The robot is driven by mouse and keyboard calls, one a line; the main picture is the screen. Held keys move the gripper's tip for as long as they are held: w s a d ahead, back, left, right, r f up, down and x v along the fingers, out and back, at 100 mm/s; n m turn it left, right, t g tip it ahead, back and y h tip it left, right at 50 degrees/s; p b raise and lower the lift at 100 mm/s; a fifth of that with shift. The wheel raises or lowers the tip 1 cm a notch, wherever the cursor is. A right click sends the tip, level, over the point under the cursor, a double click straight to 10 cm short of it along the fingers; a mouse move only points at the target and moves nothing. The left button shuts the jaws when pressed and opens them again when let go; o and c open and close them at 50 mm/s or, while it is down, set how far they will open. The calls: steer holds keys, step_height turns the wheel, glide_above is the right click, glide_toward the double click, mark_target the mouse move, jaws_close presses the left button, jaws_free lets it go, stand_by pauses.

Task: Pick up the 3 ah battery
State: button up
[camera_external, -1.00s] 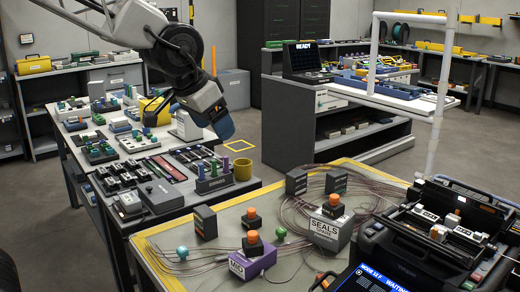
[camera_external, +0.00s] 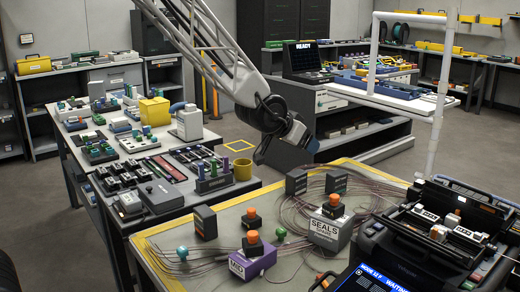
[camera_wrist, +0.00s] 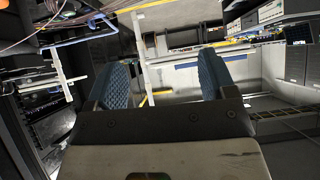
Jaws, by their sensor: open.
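My gripper (camera_external: 303,138) hangs in the air beyond the back edge of the front table, with blue pads at its end. In the wrist view my gripper (camera_wrist: 163,82) has its two blue ribbed fingers wide apart, with nothing between them. Dark upright blocks stand on the front table: one at the left (camera_external: 204,222), one at the back (camera_external: 296,182) and one beside it (camera_external: 336,182). Their labels are too small to read, so I cannot tell which thing is the 3 Ah battery. No block shows clearly in the wrist view.
The front table (camera_external: 165,245) also holds a purple box (camera_external: 252,263), a grey SEALS box (camera_external: 329,230), orange-topped pieces, loose cables and an open black case (camera_external: 405,250). A yellow cup (camera_external: 242,170) stands on the left bench. A white pipe frame (camera_external: 440,110) rises at the right.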

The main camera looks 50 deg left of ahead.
mark_target(337, 173)
steer(key=w+a+f+t, duration=0.2)
steer(key=w+f, duration=0.9)
steer(key=f, duration=0.1)
steer(key=shift+w+f+t+h, duration=0.25)
steer(key=shift+w+t+h, duration=0.05)
steer(key=shift+w, duration=0.1)
steer(key=shift+w, duration=0.1)
steer(key=shift+x, duration=1.2)
steer(key=shift+x, duration=2.6)
steer(key=c, duration=1.3)
steer(key=shift+r, duration=0.15)
steer(key=shift+c, duration=0.3)
